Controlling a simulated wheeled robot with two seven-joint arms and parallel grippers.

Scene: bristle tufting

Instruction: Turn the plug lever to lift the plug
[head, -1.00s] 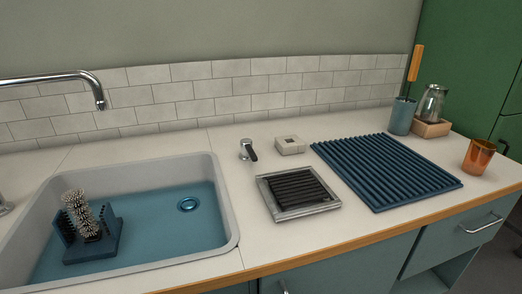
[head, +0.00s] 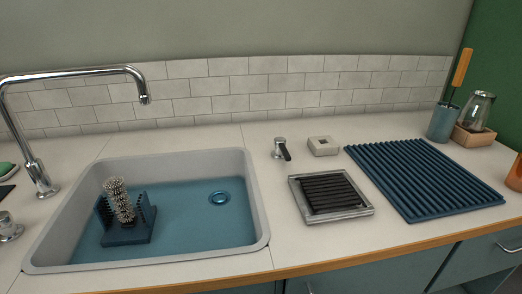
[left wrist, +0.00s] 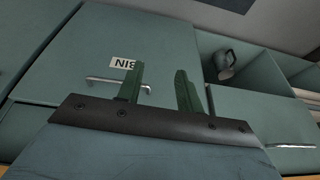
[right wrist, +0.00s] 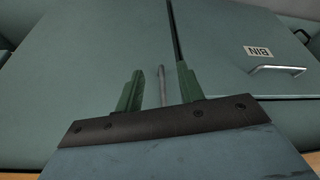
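In the head view a small chrome fitting with a black lever (head: 287,154) stands on the counter behind the right rear of the sink. The lever points toward the front right. A round plug (head: 219,198) sits in the blue floor of the sink (head: 258,215); it looks seated, with a shiny ring. Neither gripper shows in the head view. My left gripper (left wrist: 157,70) is open and empty in front of the cabinet fronts, below the counter. My right gripper (right wrist: 163,68) is also open and empty, facing cabinet doors.
A chrome tap (head: 38,176) and a chrome knob (head: 8,228) are at left.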

